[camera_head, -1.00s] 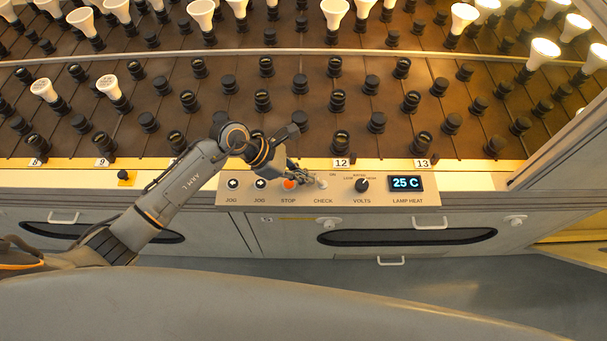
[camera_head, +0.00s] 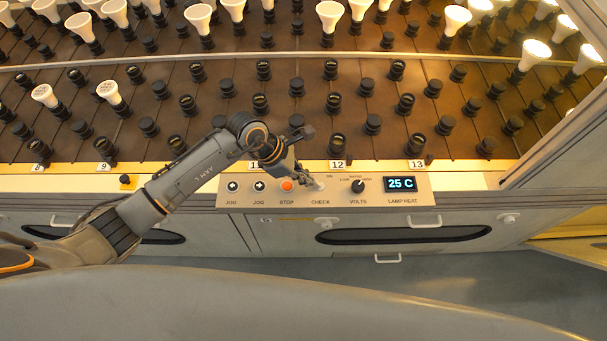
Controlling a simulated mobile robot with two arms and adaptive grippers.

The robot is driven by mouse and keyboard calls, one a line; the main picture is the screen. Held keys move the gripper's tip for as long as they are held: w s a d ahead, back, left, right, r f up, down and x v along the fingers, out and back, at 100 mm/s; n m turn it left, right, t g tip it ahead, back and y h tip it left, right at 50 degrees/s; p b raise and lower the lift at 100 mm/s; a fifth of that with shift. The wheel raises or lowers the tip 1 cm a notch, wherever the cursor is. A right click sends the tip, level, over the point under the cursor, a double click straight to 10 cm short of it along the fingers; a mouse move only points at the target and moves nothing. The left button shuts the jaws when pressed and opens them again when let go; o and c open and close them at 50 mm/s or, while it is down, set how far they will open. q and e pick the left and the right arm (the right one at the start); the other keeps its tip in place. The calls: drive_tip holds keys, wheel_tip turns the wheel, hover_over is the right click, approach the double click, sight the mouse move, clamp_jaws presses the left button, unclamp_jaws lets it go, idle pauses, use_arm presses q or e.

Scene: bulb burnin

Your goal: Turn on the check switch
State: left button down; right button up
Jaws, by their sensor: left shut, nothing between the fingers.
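The control panel (camera_head: 290,203) runs along the machine's front edge, with two JOG buttons, an orange STOP button (camera_head: 287,185), the CHECK switch, a VOLTS knob (camera_head: 358,185) and a LAMP HEAT display (camera_head: 401,184) reading 25 C. The CHECK switch (camera_head: 320,186) is small and pale, with "ON" marked at its upper right. My left gripper (camera_head: 308,181) is shut and empty. Its fingertips are at the left side of the switch, touching it or very close; I cannot tell which. The fingers partly cover the switch, so its position is unclear. My right gripper is not in view.
Behind the panel, a sloped brown rack (camera_head: 220,125) carries many black sockets, some with white bulbs (camera_head: 533,54). Drawers with handles (camera_head: 388,258) are below.

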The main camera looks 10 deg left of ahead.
sight(316, 180)
use_arm(q)
drive_tip(key=shift+w+d+r+y+p, duration=0.1)
drive_tip(key=shift+d+r+y+p, duration=0.2)
drive_tip(key=shift+r+y+p, duration=0.25)
drive_tip(key=shift+d+y, duration=0.35)
drive_tip(key=shift+y, duration=0.5)
drive_tip(key=shift+w+d+r+g+y, duration=0.15)
drive_tip(key=shift+d+g+y, duration=0.25)
drive_tip(key=shift+y, duration=0.5)
drive_tip(key=shift+d+y, duration=0.25)
drive_tip(key=shift+y, duration=0.15)
drive_tip(key=shift+d+b, duration=0.1)
drive_tip(key=shift+b, duration=0.35)
drive_tip(key=shift+r, duration=0.15)
drive_tip(key=shift+r+p, duration=0.55)
drive_tip(key=shift+r, duration=0.15)
